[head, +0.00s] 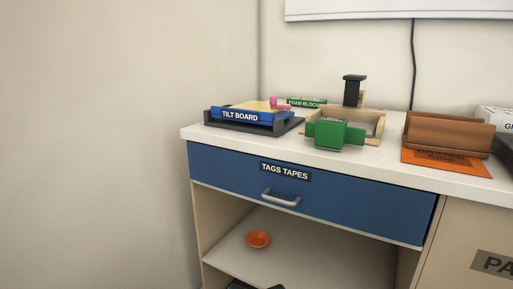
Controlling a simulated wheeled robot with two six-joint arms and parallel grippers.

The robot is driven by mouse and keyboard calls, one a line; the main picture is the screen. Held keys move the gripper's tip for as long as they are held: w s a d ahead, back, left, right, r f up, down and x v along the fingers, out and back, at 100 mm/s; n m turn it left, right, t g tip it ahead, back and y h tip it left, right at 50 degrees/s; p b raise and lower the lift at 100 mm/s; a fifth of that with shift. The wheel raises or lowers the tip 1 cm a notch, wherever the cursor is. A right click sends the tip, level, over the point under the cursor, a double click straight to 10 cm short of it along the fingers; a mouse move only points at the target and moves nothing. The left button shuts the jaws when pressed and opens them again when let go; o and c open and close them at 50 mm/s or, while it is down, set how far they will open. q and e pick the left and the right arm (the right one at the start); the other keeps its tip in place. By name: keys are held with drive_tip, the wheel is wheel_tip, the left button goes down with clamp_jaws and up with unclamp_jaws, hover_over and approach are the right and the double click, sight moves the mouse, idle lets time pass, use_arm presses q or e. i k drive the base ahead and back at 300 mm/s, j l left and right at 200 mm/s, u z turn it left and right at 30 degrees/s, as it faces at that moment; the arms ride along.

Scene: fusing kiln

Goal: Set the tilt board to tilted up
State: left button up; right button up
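The tilt board (240,116) is on the left end of the white counter. It is a blue board with a white "TILT BOARD" label on its front edge and a tan top surface, set in a dark grey base (250,128). The board appears to lie low in its base, close to flat. A small pink piece (279,103) shows at its right back; I cannot tell if it is attached to the board. Neither of my grippers is in the head view.
Right of the board stand a green block (335,134) with a wooden frame (376,128), a black-topped post (352,92) and a brown holder on an orange mat (445,163). A "FOAM BLOCK" label (306,103) shows behind. A blue drawer (340,197) is shut below; an orange dish (258,239) sits on the shelf.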

sight(226, 112)
drive_tip(key=l+u, duration=0.25)
drive_tip(key=l, duration=0.25)
drive_tip(key=l+u, duration=0.25)
drive_tip(key=l, duration=0.3)
drive_tip(key=k, duration=0.5)
